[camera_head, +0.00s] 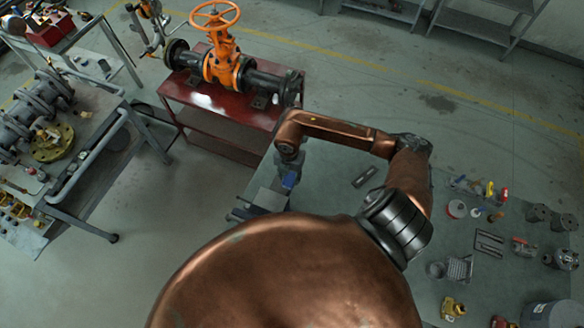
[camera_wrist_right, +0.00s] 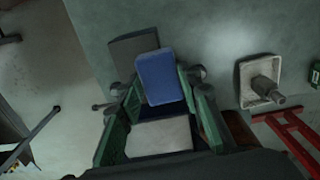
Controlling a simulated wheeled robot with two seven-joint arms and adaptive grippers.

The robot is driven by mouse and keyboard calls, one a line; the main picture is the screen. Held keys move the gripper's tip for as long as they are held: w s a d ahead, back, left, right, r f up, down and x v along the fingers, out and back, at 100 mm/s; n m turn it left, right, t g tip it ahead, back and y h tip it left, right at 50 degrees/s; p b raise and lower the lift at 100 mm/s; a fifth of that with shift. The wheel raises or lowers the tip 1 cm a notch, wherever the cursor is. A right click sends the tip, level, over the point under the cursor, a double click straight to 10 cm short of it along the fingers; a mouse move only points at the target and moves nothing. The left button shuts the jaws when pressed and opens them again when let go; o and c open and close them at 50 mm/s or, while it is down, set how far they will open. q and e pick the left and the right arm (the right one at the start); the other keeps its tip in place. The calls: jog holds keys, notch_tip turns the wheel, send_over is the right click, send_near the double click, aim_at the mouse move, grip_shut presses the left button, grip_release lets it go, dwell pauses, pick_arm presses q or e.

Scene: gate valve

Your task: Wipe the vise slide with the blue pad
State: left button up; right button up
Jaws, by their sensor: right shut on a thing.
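The blue pad (camera_head: 289,180) is held upright in my right gripper, over the left side of the grey-green workbench. In the right wrist view the blue pad (camera_wrist_right: 160,77) sits between the two green fingers of my right gripper (camera_wrist_right: 160,88), which is shut on it. The grey vise (camera_head: 267,199) is just below and left of the pad in the head view. A grey block, probably part of the vise (camera_wrist_right: 133,45), shows behind the pad in the wrist view. I cannot tell whether the pad touches the slide. My left gripper is not in view.
A red stand (camera_head: 228,122) with an orange-wheeled gate valve (camera_head: 224,68) stands beyond the bench. Loose tools and parts lie at the bench's right. Another cart (camera_head: 85,190) stands at left.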

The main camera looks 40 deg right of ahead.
jog(key=shift+r, duration=0.6)
jog(key=shift+s+d+r+p, duration=0.15)
jog(key=shift+s+r+p, duration=0.1)
jog(key=shift+r+p, duration=0.55)
jog(key=shift+w+r+p, duration=0.1)
jog(key=shift+r+p, duration=0.2)
jog(key=shift+r, duration=0.85)
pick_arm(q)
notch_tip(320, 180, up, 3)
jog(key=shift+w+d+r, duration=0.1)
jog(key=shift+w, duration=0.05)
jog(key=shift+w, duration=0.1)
